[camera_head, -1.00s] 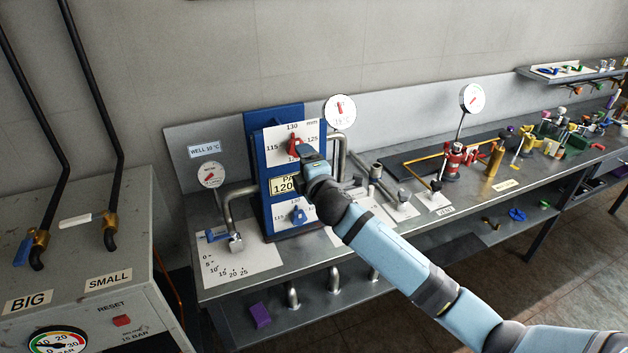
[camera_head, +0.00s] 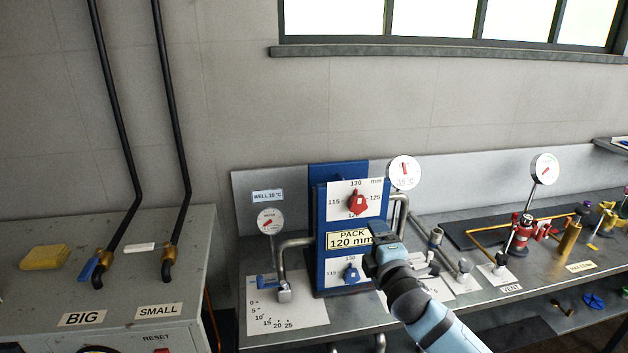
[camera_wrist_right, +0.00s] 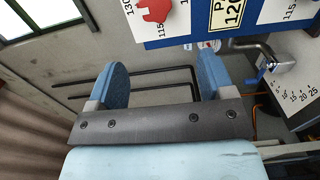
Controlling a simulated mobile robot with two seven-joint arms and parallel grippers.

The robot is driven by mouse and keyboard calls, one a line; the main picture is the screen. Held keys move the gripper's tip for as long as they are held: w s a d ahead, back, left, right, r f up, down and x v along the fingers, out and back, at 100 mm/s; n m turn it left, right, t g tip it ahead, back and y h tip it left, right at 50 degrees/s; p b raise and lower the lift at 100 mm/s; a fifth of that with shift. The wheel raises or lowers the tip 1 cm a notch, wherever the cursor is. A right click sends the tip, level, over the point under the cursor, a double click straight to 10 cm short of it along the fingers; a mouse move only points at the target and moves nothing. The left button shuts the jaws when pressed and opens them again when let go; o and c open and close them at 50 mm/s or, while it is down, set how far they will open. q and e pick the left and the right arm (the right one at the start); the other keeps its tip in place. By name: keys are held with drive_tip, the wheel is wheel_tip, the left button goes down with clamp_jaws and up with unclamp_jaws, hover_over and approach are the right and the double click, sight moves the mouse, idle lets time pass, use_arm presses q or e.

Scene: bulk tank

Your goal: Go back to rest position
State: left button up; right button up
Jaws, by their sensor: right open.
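My right gripper (camera_head: 382,246) is in front of the right side of the blue panel (camera_head: 318,262), beside its "PACK 120 mm" plate. It also shows in the right wrist view (camera_wrist_right: 160,78), where its two blue fingers stand apart with nothing between them. The red pointer knob (camera_head: 358,202) on the panel's upper dial and the blue knob (camera_head: 351,274) on its lower dial are apart from the gripper. My left gripper is not in view.
A steel bench (camera_head: 470,322) carries the panel, round gauges (camera_head: 404,173), a blue-handled valve (camera_head: 270,283) and red and brass fittings (camera_head: 522,232). A grey cabinet (camera_head: 45,295) with BIG and SMALL pipe valves stands at left. A yellow sponge (camera_head: 45,257) lies on it.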

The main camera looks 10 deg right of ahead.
drive_tip(key=s+a+f+m+g+y, duration=0.1)
drive_tip(key=s+f+m+g, duration=0.2)
drive_tip(key=s+f+m, duration=0.4)
drive_tip(key=s+a+f+m+g+y, duration=0.1)
drive_tip(key=s+f+m+g, duration=0.3)
drive_tip(key=s+f, duration=1.9)
drive_tip(key=s+a+m, duration=0.1)
drive_tip(key=s+m, duration=0.1)
drive_tip(key=m, duration=0.2)
drive_tip(key=shift+s+y, duration=0.25)
drive_tip(key=shift+y, duration=0.05)
drive_tip(key=shift+f, duration=0.1)
